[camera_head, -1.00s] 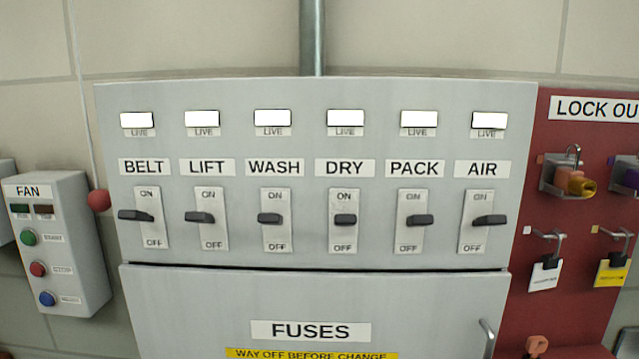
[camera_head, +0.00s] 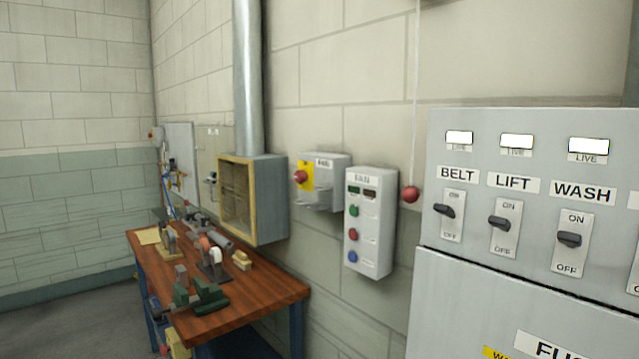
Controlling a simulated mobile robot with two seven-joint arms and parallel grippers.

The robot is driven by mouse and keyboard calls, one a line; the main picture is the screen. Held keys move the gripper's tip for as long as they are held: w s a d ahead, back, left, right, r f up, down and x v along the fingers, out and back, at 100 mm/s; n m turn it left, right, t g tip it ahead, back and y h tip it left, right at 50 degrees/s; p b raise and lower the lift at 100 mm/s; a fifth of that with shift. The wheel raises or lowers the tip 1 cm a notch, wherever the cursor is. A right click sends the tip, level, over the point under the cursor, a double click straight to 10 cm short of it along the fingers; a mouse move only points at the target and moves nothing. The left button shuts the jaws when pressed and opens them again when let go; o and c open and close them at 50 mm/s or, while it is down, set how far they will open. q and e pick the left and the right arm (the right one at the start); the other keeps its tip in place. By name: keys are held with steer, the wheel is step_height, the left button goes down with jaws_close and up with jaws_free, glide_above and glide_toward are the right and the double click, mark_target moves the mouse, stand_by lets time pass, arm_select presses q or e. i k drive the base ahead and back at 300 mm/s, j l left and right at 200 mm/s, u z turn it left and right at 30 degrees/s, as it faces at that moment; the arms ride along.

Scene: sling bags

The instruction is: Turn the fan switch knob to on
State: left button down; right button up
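A small grey switch box (camera_head: 325,181) with a yellow plate and a red knob (camera_head: 300,177) is on the wall left of centre. Its label is too small to read surely. Beside it on the right is a grey control box (camera_head: 369,222) labelled FAN, with two dark indicators at the top and green, red and blue round buttons below. The angle of the red knob is hard to make out. Neither of my grippers is in view.
A grey panel (camera_head: 470,140) with BELT, LIFT and WASH switches fills the right. A red ball (camera_head: 410,194) hangs on a cord. A wooden workbench (camera_head: 270,297) with a vise (camera_head: 200,297) and tools stands below left, under an open yellow-edged box (camera_head: 276,200). Floor shows at lower left.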

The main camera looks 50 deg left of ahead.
mark_target(301, 177)
steer(key=k+l+u, duration=0.1)
steer(key=u, duration=0.9)
steer(key=i+j+u, duration=0.1)
steer(key=u, duration=0.2)
steer(key=i+u, duration=0.35)
